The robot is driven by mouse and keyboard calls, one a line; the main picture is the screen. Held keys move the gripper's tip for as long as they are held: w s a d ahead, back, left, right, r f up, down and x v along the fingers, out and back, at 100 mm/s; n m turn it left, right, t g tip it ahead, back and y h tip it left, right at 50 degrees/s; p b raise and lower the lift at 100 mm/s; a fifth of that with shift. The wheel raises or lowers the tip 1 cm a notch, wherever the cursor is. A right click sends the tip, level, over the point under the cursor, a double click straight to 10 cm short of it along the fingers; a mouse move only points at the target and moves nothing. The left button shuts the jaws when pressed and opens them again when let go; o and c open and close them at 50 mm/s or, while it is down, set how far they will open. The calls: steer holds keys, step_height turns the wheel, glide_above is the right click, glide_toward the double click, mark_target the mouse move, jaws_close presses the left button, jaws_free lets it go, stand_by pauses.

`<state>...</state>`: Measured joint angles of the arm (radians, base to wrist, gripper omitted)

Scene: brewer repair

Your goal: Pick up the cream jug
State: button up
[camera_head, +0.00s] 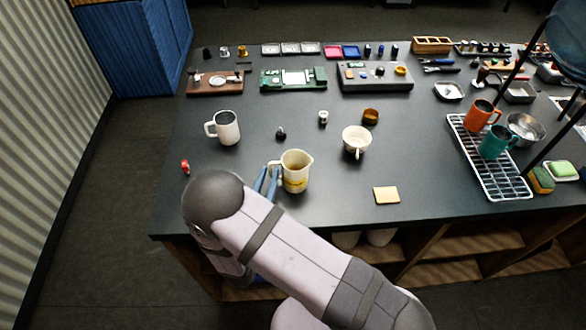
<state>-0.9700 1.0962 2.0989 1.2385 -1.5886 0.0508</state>
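The cream jug (296,173) is upright near the front edge of the dark table, in the head view. It has a yellow band low on its side, its spout is at the upper right, and its handle is on the left. My gripper (268,177) is at the jug's left side, with its blue fingers right by the handle. My arm hides the rest of the gripper. I cannot tell whether the fingers are closed on the handle or only beside it.
A white mug (228,129) stands to the left, and a cream cup (356,140) to the right. A wire rack (505,178) at the right holds an orange mug (480,115) and a teal mug (496,142).

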steer(key=shift+x, duration=1.2)
steer(key=shift+c, duration=0.3)
jaws_close()
steer(key=shift+r, duration=0.3)
steer(key=shift+r+b, duration=0.85)
steer(key=shift+r, duration=3.8)
steer(key=shift+r, duration=0.1)
